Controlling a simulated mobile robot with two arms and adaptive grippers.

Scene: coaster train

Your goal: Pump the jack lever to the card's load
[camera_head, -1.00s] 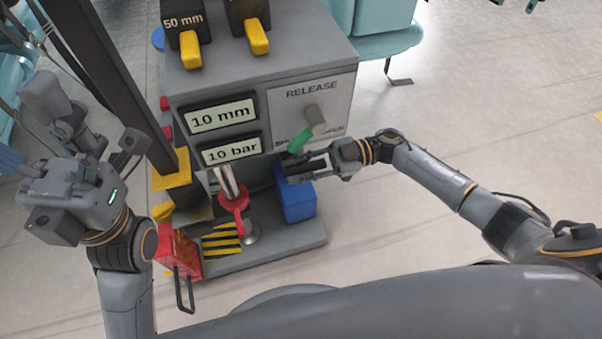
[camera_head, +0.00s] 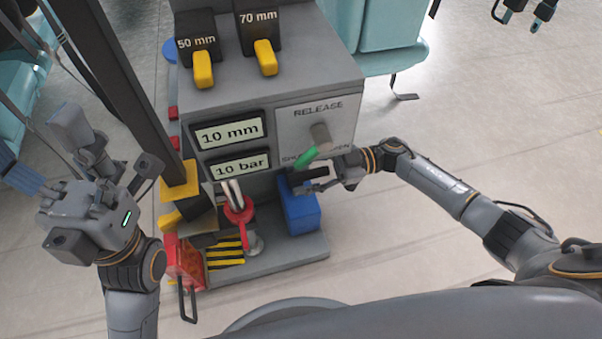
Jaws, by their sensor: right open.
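The grey jack unit (camera_head: 285,78) stands in front of me, with readouts of 10 mm (camera_head: 229,134) and 10 bar (camera_head: 240,167). Its release knob (camera_head: 320,137) has a green handle (camera_head: 306,156) pointing down-left, toward the SHUT side of the partly hidden label. My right gripper (camera_head: 308,181) is open and empty, just below the green handle and above a blue block (camera_head: 300,208). My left gripper (camera_head: 45,152) has its fingers spread, empty, at the left. A long dark bar (camera_head: 112,80) rises by a yellow block (camera_head: 180,178); I cannot tell whether it is the lever. No load card is readable.
Yellow-tabbed blocks marked 50 mm (camera_head: 203,68) and 70 mm (camera_head: 266,57) sit on top. A red-collared metal rod (camera_head: 239,211), a striped plate (camera_head: 226,251) and a red part (camera_head: 184,262) are low down.

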